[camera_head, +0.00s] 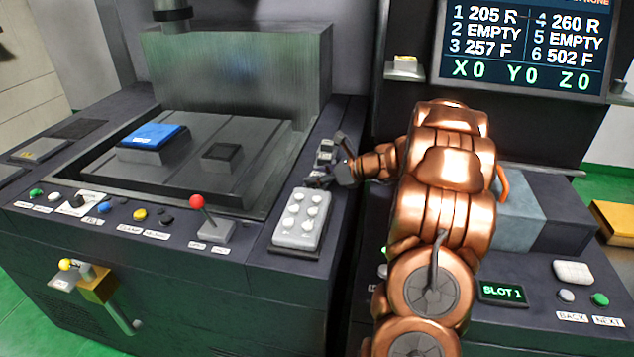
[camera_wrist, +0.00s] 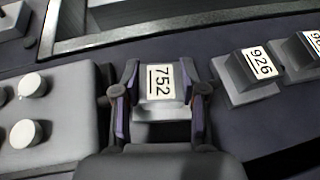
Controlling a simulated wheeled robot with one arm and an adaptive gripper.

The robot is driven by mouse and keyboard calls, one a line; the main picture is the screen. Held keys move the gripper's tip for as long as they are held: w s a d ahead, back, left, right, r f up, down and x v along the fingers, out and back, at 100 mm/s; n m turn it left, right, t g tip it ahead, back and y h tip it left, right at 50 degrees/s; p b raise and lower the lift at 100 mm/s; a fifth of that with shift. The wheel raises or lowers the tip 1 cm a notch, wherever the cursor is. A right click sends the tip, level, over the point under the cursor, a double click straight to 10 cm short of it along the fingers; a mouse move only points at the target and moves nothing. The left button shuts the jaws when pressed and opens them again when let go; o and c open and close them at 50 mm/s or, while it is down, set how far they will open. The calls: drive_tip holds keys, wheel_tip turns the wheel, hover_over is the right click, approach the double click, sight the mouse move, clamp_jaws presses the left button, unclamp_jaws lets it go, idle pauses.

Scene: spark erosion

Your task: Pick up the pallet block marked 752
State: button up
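The block marked 752 (camera_wrist: 161,82) has a white label on top and a grey base, and sits upright on the dark ledge in the wrist view. My gripper (camera_wrist: 161,72) straddles it, one finger on each side. The fingers look spread, with narrow gaps beside the block; firm contact is not visible. In the head view my gripper (camera_head: 327,172) is low over the ledge behind the white-knobbed pad, and its fingers largely hide the block there.
A block marked 926 (camera_wrist: 257,66) stands right of the held spot, with another labelled block (camera_wrist: 305,50) beyond it. The grey pad with white knobs (camera_head: 301,218) is close on the left. The machine tank holds a blue-topped block (camera_head: 153,137). A screen (camera_head: 524,48) stands behind.

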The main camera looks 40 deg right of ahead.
drive_tip(key=shift+f, duration=0.1)
clamp_jaws()
